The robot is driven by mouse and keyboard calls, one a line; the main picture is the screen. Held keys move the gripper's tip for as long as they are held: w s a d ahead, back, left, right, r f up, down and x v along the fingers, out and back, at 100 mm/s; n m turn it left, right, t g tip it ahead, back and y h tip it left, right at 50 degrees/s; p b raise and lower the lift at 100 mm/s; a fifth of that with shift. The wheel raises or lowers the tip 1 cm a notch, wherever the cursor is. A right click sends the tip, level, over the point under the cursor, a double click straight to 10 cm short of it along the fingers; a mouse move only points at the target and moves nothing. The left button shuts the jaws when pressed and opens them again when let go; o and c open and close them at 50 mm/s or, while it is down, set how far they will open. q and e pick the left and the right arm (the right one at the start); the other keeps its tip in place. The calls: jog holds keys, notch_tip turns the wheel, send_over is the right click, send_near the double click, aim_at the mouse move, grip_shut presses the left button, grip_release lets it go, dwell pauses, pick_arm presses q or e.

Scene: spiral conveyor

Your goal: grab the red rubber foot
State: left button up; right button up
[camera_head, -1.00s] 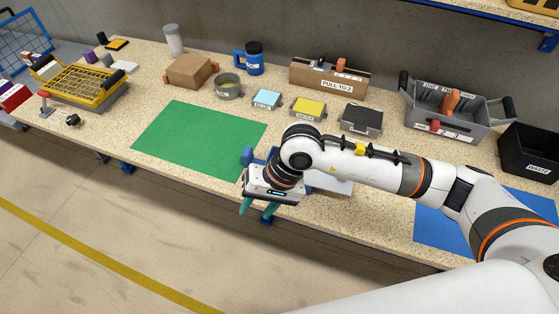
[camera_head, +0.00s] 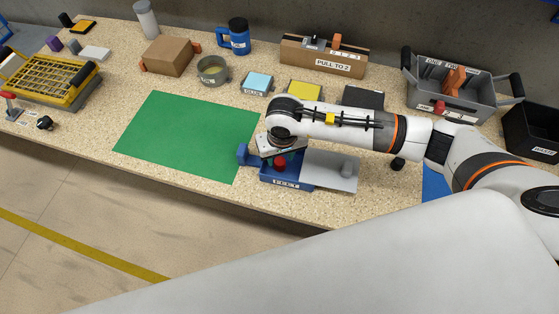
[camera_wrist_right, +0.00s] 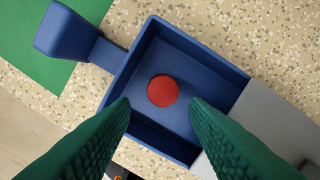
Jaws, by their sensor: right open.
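The red rubber foot (camera_wrist_right: 162,91) is a round red piece lying in a blue tray (camera_wrist_right: 147,56) in the right wrist view. In the head view the red foot (camera_head: 280,162) shows just below my right gripper (camera_head: 282,158), inside the blue tray (camera_head: 288,184). My right gripper's green fingers also show in the right wrist view (camera_wrist_right: 160,112); they are open and empty, with one on each side below the foot, apart from it. My left gripper is not in view.
A grey sliding lid (camera_head: 331,172) lies at the tray's right, and a blue handle (camera_head: 243,153) sticks out left. A green mat (camera_head: 188,134) lies left of the tray. A yellow box (camera_head: 304,91) and cyan box (camera_head: 257,84) stand behind. The table's front edge is close.

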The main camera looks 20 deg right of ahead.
aim_at(280, 161)
jog(key=shift+w+d+f+p, duration=0.15)
jog(key=shift+f+p, duration=0.1)
jog(key=shift+f, duration=0.25)
jog(key=shift+w+a+f+p, duration=0.1)
jog(key=shift+f+p, duration=0.1)
jog(key=shift+f, duration=0.3)
jog(key=shift+w+d+f, duration=0.1)
jog(key=shift+w+f, duration=0.05)
jog(key=shift+f, duration=0.45)
jog(key=shift+w+f, duration=0.15)
jog(key=shift+f, duration=0.65)
jog(key=shift+c, duration=0.5)
jog(key=c, duration=0.6)
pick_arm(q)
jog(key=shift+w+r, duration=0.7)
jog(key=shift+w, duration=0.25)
pick_arm(e)
jog(key=shift+c, duration=0.2)
